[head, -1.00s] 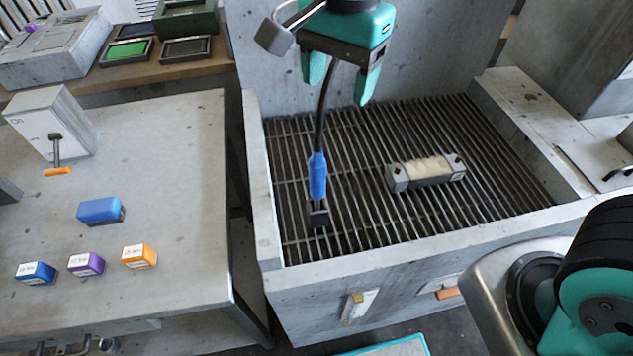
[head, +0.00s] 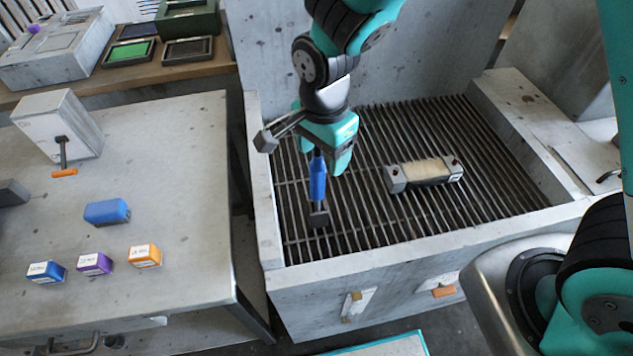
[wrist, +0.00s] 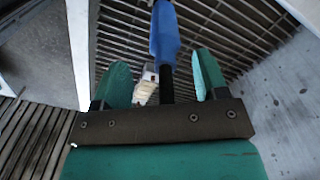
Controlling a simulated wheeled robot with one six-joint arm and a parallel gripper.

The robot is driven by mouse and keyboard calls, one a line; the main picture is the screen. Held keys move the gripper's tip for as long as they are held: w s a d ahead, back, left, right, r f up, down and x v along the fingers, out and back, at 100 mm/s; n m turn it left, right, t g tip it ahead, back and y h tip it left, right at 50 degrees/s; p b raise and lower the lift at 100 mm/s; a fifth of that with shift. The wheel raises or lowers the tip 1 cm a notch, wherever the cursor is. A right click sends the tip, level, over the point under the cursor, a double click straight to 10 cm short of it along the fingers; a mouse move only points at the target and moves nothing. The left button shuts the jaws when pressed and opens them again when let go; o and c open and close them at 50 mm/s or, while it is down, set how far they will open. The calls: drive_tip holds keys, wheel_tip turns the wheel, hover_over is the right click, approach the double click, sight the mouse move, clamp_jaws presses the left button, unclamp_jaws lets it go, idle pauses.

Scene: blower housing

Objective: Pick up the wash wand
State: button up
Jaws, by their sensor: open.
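The wash wand (head: 318,180) has a blue grip and a dark head. It stands roughly upright over the grate at the left of the sink, its head near the bars. My gripper (head: 327,160) is above and around its upper part. In the wrist view the blue grip (wrist: 164,35) runs up beyond the fingertips, and the dark hose lies between the two green fingers of my gripper (wrist: 163,75). The fingers are open, with gaps on both sides. The hose's upper part is hidden by my arm in the head view.
A grey block with a cream middle (head: 424,173) lies on the grate (head: 370,215) to the right. The sink has raised walls (head: 263,190). The table (head: 180,190) at left holds small coloured boxes (head: 95,263), a blue block (head: 107,212) and a switch box (head: 62,125).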

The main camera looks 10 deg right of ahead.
sight(318, 164)
drive_tip(key=shift+a+f+p, duration=0.25)
drive_tip(key=shift+f+p, duration=0.05)
drive_tip(key=shift+f, duration=0.8)
drive_tip(key=shift+a+f+p, duration=0.2)
drive_tip(key=shift+f+p, duration=0.1)
drive_tip(key=shift+f, duration=0.75)
drive_tip(key=shift+c, duration=0.2)
clamp_jaws()
drive_tip(key=shift+r, duration=0.15)
wheel_tip(318, 164, up, 20)
drive_tip(key=b, duration=0.3)
